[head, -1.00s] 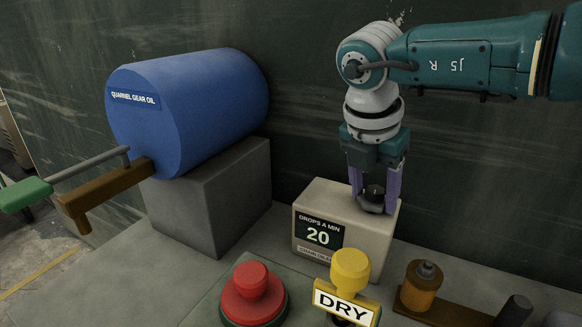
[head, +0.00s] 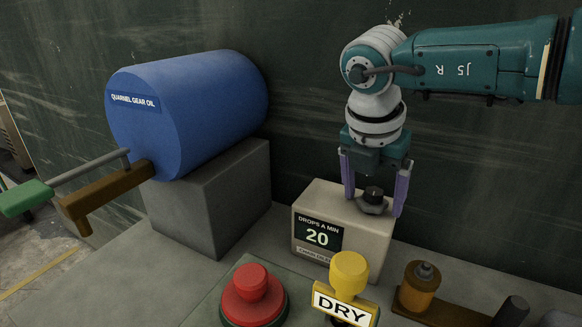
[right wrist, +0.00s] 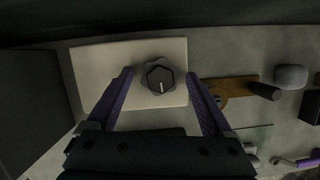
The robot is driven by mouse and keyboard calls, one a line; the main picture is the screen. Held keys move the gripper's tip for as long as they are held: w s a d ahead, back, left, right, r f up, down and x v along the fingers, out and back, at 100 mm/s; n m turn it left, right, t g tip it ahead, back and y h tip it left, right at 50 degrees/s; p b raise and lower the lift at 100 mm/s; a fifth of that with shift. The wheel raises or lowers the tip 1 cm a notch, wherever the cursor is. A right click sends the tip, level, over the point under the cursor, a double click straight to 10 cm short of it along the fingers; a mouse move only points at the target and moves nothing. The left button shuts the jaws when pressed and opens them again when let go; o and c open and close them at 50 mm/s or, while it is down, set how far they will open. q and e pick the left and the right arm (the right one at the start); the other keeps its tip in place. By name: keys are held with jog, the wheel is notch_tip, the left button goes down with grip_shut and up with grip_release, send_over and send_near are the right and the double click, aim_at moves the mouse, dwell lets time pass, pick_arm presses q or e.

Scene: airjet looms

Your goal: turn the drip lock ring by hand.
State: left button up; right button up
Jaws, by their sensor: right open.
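The drip lock ring (head: 371,209) is a dark grey faceted ring around the base of a black knob (head: 373,193) on top of the cream drip box (head: 330,262). The box's display reads "DROPS A MIN 20". In the right wrist view the ring (right wrist: 149,88) surrounds the knob (right wrist: 160,76), which has a white pointer line. My right gripper (head: 375,204) points down over the box, open, with one purple finger on each side of the ring. The right wrist view shows gaps between both fingers and the ring. My left gripper is not in view.
A blue gear oil drum (head: 190,110) lies on a grey block (head: 215,200) at left. A red button (head: 252,290), a yellow knob with a DRY sign (head: 346,302) and an amber cup (head: 421,287) stand in front. A dark wall (head: 300,60) is behind.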

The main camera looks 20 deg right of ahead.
jog(key=shift+r+p, duration=2.65)
jog(key=shift+r, duration=0.45)
jog(key=shift+f, duration=0.1)
